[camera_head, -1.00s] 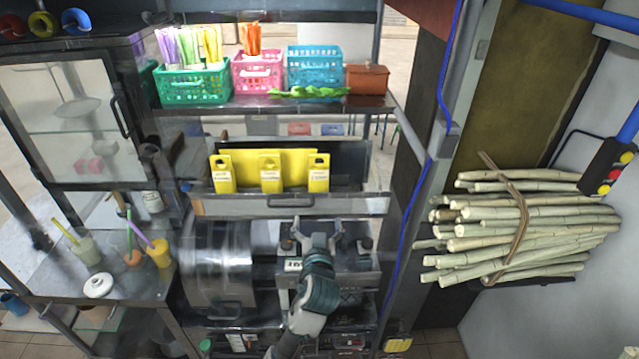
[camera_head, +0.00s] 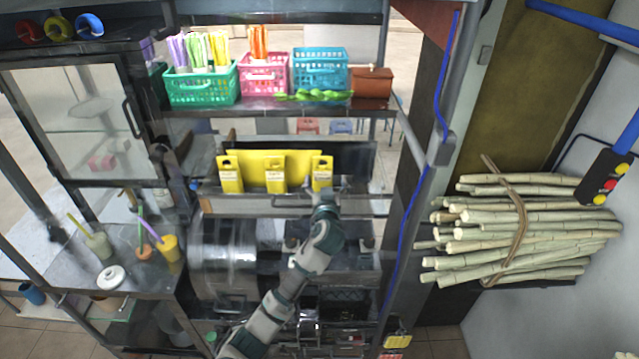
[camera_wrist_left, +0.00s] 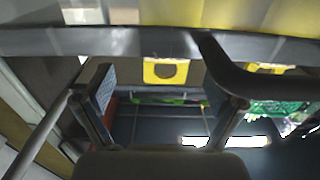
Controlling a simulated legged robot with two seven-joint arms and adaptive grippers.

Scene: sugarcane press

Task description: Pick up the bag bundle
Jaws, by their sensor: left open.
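A twisted green bundle (camera_head: 314,95) lies on the upper shelf's front edge. I cannot tell for certain which is the bag bundle. My left gripper (camera_head: 324,196) is just below the right packet, open and empty. In the left wrist view a holed yellow tab (camera_wrist_left: 165,71) shows between the open fingers, with a green strip (camera_wrist_left: 170,101) beyond it. Whether a finger touches the packet is unclear. My right gripper is not in view.
The upper shelf holds a green basket (camera_head: 202,89), a pink basket (camera_head: 262,78), a blue basket (camera_head: 319,70) and a brown box (camera_head: 371,82). A metal drum (camera_head: 222,258) stands below.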

